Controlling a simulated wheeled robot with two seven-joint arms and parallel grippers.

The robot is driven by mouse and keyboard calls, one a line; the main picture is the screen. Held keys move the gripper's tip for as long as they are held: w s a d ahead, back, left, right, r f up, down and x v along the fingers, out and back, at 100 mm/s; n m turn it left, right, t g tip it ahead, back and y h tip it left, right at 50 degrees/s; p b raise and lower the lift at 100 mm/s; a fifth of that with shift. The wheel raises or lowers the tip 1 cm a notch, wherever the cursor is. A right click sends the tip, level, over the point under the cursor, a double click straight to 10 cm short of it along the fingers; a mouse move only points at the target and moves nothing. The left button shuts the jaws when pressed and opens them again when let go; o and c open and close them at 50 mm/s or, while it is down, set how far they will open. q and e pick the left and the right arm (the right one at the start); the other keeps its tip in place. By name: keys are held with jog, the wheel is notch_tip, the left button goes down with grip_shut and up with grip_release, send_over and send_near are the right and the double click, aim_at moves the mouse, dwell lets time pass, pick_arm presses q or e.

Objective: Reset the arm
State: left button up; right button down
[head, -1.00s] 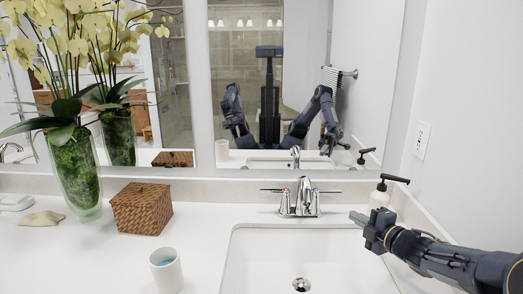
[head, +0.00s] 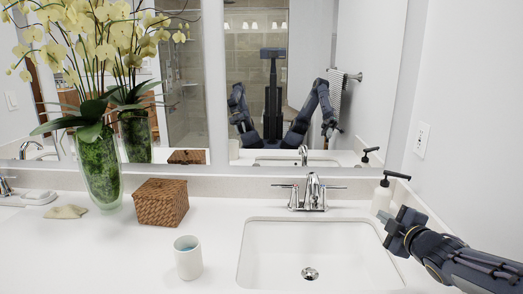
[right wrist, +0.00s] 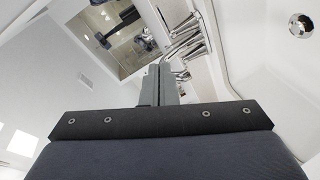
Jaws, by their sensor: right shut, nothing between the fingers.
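My right gripper (head: 389,225) is at the right of the head view, above the counter beside the right rim of the sink. Its fingers are closed together and hold nothing. In the right wrist view the shut fingers (right wrist: 159,86) point toward the faucet and the mirror.
A soap dispenser (head: 381,200) stands right behind my right gripper. The sink (head: 318,250) and faucet (head: 312,195) are in the middle. A cup (head: 188,260), a wicker box (head: 161,205) and an orchid vase (head: 101,172) stand left. The front left counter is clear.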

jog(key=s+d+r+m+g+h+p, duration=0.1)
jog(key=s+r+m+g+h+p, duration=0.15)
jog(key=s+m, duration=0.9)
jog(key=s+a+f+m+g+y, duration=0.1)
jog(key=s+a, duration=0.3)
jog(key=s, duration=0.4)
jog(key=s+a+f+m+g+y+p, duration=0.1)
jog(key=s+a+f+g, duration=0.3)
jog(key=s, duration=0.5)
jog(key=s+a+f+m+g+y+p, duration=0.1)
jog(key=s+a+f+m+g+y, duration=0.1)
jog(key=s, duration=0.6)
jog(key=a+m, duration=0.1)
jog(key=a, duration=0.1)
jog(key=shift+s+a+f, duration=0.25)
jog(key=shift+s+a, duration=0.1)
jog(key=shift+s, duration=0.05)
